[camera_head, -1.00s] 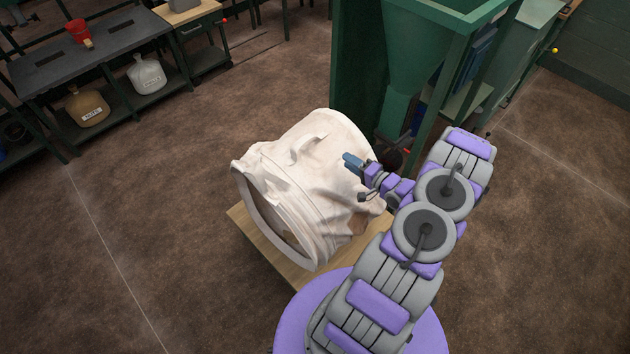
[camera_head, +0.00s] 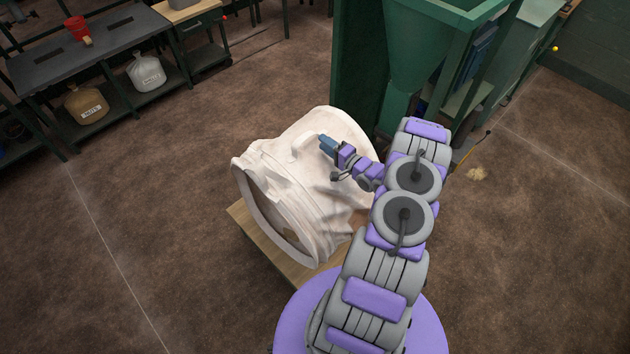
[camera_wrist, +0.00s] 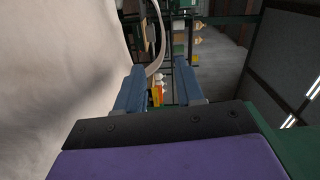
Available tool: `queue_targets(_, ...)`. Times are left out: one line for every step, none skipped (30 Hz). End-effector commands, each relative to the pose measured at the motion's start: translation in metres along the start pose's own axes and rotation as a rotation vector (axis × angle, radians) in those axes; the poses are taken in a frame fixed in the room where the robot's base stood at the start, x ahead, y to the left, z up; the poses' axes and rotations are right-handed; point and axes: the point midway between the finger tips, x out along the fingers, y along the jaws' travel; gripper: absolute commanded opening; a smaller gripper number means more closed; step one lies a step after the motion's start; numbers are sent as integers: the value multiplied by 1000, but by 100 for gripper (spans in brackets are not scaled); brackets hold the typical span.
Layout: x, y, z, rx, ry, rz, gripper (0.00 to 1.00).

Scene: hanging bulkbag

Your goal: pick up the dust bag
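The dust bag (camera_head: 275,175) is a large white fabric bag lying tilted on its side, its open rim facing the lower left. A white strap loop stands out from its upper side; the loop also shows in the wrist view (camera_wrist: 158,35) as a curved band just past the fingertips. My gripper (camera_head: 325,144) is at the bag's upper side, close to the loop. In the wrist view my gripper (camera_wrist: 160,72) has its two blue fingers apart, with the strap's lower end appearing between them. I cannot tell whether the fingers touch the strap. The bag's fabric (camera_wrist: 60,70) fills the left there.
The bag rests on a wooden pallet (camera_head: 262,241). A green hopper machine (camera_head: 425,45) stands close behind it. A dark workbench (camera_head: 85,48) with a red cup (camera_head: 78,30) and sacks below stands at the upper left. The brown floor left of the bag is clear.

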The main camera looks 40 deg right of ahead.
Motion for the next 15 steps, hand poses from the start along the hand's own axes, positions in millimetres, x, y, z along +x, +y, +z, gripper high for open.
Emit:
queue_targets(2,0,0,0,0,0,37)
queue_targets(3,0,0,1,0,0,37)
queue_targets(6,0,0,1,0,0,37)
queue_targets(8,0,1,1,-1,0,37)
queue_targets(12,0,2,1,-2,0,37)
queue_targets(18,0,2,0,-3,0,37)
queue_targets(22,-1,3,0,-3,0,37)
queue_targets(27,-1,4,0,-3,0,37)
queue_targets(33,-1,5,0,-4,0,37)
queue_targets(37,-1,5,1,-3,0,37)
queue_targets(41,-1,5,1,-3,0,37)
queue_targets(45,-1,5,1,-3,1,37)
queue_targets(48,-1,5,1,-2,1,37)
queue_targets(50,-1,4,1,-1,1,37)
queue_targets(52,-1,4,1,0,1,37)
